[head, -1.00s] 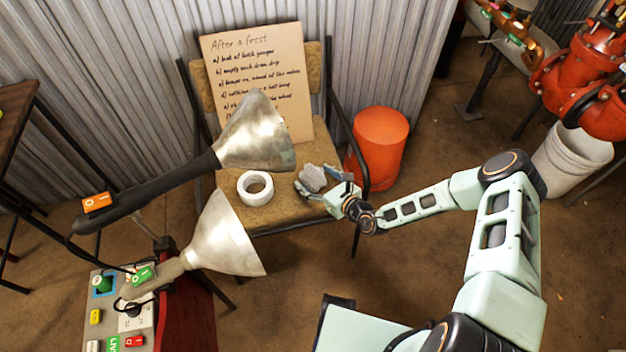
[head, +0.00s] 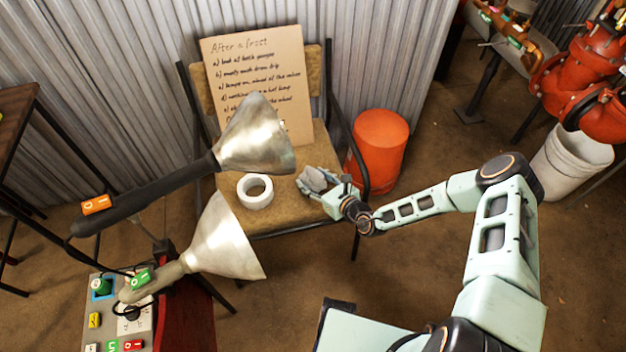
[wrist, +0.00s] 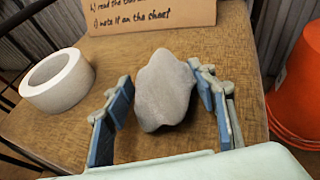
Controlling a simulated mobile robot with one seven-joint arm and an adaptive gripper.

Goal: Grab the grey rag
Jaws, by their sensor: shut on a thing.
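The grey rag (wrist: 163,92) is a crumpled lump on the seat of the brown chair (head: 225,205). In the head view the rag (head: 313,179) is near the seat's right side, partly hidden by my gripper (head: 320,186). In the wrist view the blue-padded fingers of my gripper (wrist: 160,84) stand on either side of the rag, shut on it. I cannot tell whether the rag is lifted off the seat.
A white tape roll (head: 255,191) lies left of the rag. A cardboard sign (head: 258,80) leans on the chair back. An orange bucket (head: 378,150) stands to the right, beyond the armrest. Two lamps with metal shades (head: 225,240) reach in from the left.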

